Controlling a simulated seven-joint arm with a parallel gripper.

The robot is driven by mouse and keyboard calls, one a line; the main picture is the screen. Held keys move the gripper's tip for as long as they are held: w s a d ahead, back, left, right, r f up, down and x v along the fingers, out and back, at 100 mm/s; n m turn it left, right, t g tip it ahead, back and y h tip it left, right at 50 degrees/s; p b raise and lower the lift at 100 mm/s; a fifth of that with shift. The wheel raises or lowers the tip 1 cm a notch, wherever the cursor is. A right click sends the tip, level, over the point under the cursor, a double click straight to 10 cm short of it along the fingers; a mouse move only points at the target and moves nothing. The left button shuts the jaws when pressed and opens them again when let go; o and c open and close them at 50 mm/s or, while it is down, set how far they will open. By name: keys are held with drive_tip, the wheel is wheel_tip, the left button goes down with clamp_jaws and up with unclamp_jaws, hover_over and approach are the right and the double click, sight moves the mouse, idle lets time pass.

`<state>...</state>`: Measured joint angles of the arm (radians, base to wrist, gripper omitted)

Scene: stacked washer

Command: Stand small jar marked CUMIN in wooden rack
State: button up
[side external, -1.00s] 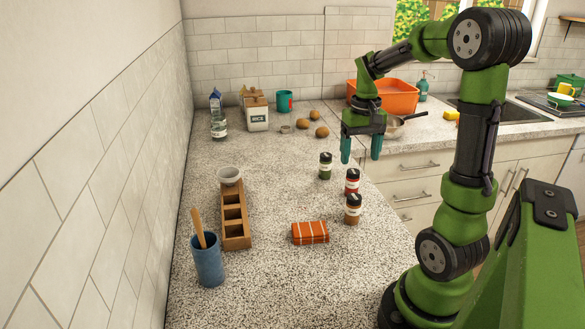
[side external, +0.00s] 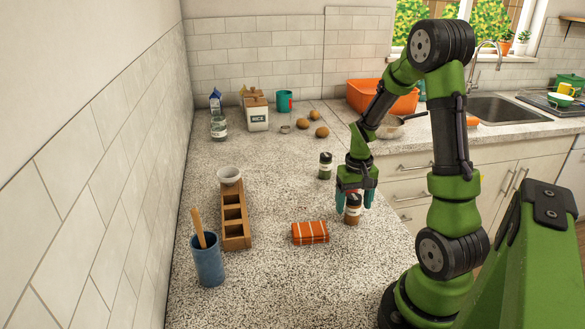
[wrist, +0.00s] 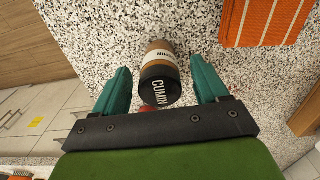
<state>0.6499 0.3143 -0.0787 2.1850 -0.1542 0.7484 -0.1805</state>
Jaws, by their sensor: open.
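The CUMIN jar (side external: 352,212) stands upright on the counter, with brown contents and a black lid. In the wrist view the lid of this jar (wrist: 160,84) reads CUMIN. My gripper (side external: 355,198) is open and points down over the jar. In the wrist view the teal fingers of my gripper (wrist: 160,68) lie on either side of the jar, with gaps visible. The wooden rack (side external: 237,242) lies to the left, with several square openings that look empty. A red jar is mostly hidden behind my gripper.
A green jar (side external: 325,166) stands just beyond my gripper. A folded orange striped cloth (side external: 310,232) lies between jar and rack.

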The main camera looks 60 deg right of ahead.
drive_tip(key=shift+f, duration=0.15)
drive_tip(key=c, duration=1.2)
